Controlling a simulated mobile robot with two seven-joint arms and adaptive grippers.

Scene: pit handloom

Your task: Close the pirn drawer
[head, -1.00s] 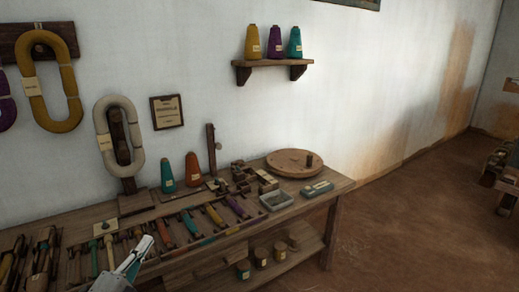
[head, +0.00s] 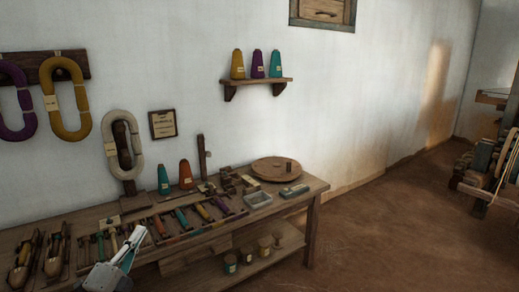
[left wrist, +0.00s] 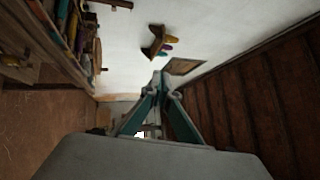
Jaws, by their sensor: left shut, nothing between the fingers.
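Coloured pirns (head: 181,217) lie in a shallow, divided wooden pirn drawer (head: 205,228) along the front of the workbench. I cannot tell how far the drawer stands out from the bench. My left gripper and wrist hide part of the bench's front. My right gripper is not in view.
The bench top (head: 312,186) also bears cones, a round wooden tray (head: 268,170) and a grey tray (head: 258,199). Several small pots (head: 265,247) stand on its lower shelf. Wooden shuttles lie at the left. Open floor (head: 400,240) lies to the right, before a loom (head: 492,170).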

